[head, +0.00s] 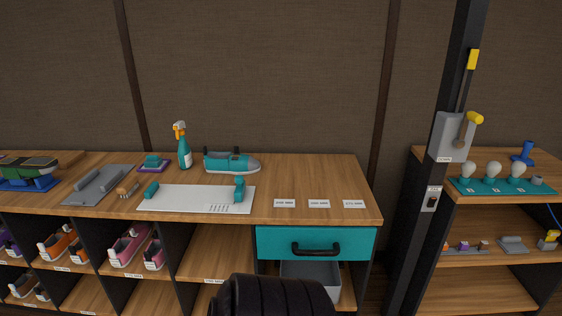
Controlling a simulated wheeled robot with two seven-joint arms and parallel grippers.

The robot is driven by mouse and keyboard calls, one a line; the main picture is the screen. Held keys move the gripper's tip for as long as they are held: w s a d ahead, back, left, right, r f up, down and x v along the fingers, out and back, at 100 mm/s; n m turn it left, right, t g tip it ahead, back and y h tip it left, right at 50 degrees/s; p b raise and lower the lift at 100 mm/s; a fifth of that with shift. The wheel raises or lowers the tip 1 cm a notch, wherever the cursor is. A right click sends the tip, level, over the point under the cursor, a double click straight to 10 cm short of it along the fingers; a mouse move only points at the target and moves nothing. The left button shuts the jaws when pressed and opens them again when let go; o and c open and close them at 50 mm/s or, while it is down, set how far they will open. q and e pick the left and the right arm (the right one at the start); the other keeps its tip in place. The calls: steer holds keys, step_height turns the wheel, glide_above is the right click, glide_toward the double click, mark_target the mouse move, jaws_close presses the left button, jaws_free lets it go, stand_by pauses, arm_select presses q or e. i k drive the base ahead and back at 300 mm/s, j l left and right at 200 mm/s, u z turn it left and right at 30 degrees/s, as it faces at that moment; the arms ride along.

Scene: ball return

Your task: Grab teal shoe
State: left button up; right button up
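The teal shoe (231,163) stands upright on the wooden counter, near the middle of the head view. Its toe points right, and it has a pale grey sole. Small dark parts rise at its heel and opening. Neither of my grippers is in view. No gripper shows near the shoe.
A teal spray bottle (184,150) stands just left of the shoe. A white board (190,198) with teal blocks lies in front. A closed teal drawer (316,242) and a grey bin (317,277) are below. The counter right of the shoe is clear except for small labels (319,203).

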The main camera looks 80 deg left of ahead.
mark_target(213, 163)
steer(key=u, duration=2.5)
